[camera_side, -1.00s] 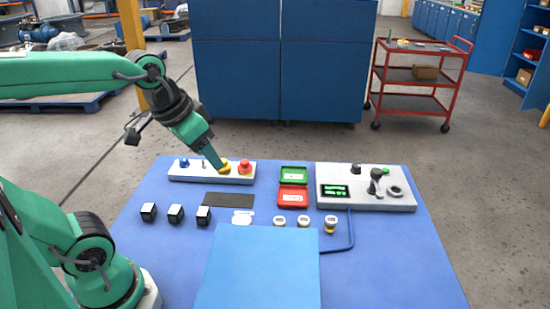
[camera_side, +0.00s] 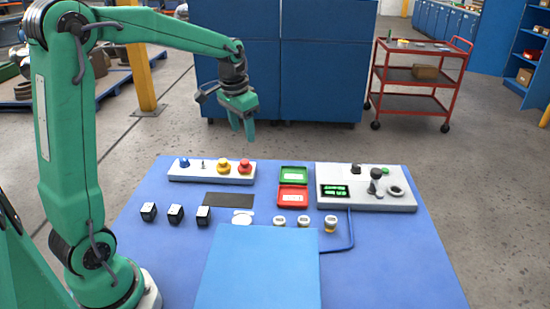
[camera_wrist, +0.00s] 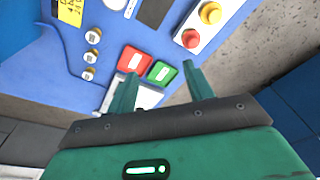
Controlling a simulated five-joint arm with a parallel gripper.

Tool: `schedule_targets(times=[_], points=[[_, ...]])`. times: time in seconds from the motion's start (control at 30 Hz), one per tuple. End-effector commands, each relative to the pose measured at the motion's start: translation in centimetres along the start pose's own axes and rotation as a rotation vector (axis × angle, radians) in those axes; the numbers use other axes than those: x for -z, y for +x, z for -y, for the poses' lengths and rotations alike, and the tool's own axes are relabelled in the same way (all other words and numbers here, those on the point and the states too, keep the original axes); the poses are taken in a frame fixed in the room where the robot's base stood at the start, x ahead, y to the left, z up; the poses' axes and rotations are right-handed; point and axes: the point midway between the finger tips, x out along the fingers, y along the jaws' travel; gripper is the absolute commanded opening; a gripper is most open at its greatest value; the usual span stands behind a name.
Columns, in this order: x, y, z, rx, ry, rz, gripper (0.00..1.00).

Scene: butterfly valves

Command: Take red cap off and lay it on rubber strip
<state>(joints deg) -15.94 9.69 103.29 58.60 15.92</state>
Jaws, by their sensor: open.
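The red cap (camera_side: 244,166) sits on the right end of the light grey bar-shaped base (camera_side: 212,179) at the back left of the blue table. It also shows in the wrist view (camera_wrist: 190,38). The black rubber strip (camera_side: 228,200) lies flat and bare on the table in front of that base; part of it shows at the top of the wrist view (camera_wrist: 153,12).
A yellow cap (camera_side: 223,165), a small metal stem and a blue part share the base. Green and red trays (camera_side: 293,197) stand to its right, beside a grey panel (camera_side: 366,188) with a display. Black cubes (camera_side: 176,213) and small round gauges (camera_side: 304,221) lie in front.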

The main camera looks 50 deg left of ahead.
Motion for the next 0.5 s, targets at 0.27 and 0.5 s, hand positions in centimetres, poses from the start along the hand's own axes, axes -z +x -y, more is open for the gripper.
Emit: schedule_targets(times=[0.27,0.5], points=[[2.8,5.2,4.1,-0.019,-0.002,0.081,0.52],[4.0,8.9,6.8,-0.035,-0.001,0.127,0.52]])
